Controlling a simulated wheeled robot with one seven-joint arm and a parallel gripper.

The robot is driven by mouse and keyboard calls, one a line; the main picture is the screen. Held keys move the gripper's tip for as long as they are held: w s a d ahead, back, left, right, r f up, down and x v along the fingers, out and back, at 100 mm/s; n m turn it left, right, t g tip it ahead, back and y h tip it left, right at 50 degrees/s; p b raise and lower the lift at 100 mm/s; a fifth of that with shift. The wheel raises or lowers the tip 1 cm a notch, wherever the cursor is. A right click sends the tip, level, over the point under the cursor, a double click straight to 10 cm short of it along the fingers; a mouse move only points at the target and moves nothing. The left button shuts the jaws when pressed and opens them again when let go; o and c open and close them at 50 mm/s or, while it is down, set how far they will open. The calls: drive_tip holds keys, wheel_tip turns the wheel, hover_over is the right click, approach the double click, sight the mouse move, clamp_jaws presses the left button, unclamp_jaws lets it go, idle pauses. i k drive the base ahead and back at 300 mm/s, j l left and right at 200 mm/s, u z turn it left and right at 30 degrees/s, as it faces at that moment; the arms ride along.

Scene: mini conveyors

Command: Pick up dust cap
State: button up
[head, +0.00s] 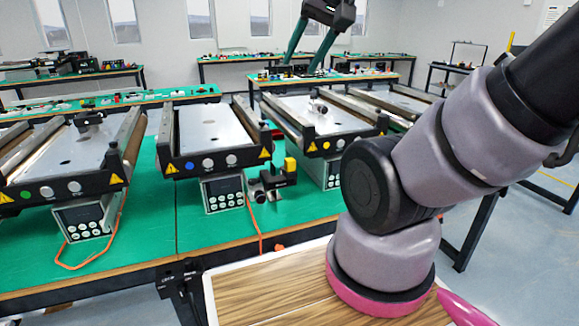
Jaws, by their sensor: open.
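I cannot tell for sure which thing is the dust cap. Small dark round spots show on the white belt of the middle conveyor (205,130), too small to tell whether they are caps or holes. A small orange piece (278,247) lies near the table's front edge beside an orange cable; I cannot tell what it is. My gripper (298,71) shows at the top, high above the conveyors, pointing down and left with its two long dark fingers apart. My arm hides the right part of the green table.
Several mini conveyors stand on a green-topped table (140,240), with control boxes (222,194) under their front ends. A black and yellow device (272,181) stands between two conveyors. A wood-topped surface (265,302) is in front. Benches with small items line the back.

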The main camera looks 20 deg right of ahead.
sight(291, 163)
drive_tip(key=k+j+z, duration=0.2)
drive_tip(key=j+z, duration=0.15)
drive_tip(key=j, duration=0.15)
drive_tip(key=k+j+z, duration=0.5)
drive_tip(key=j+z, duration=0.15)
drive_tip(key=j, duration=0.15)
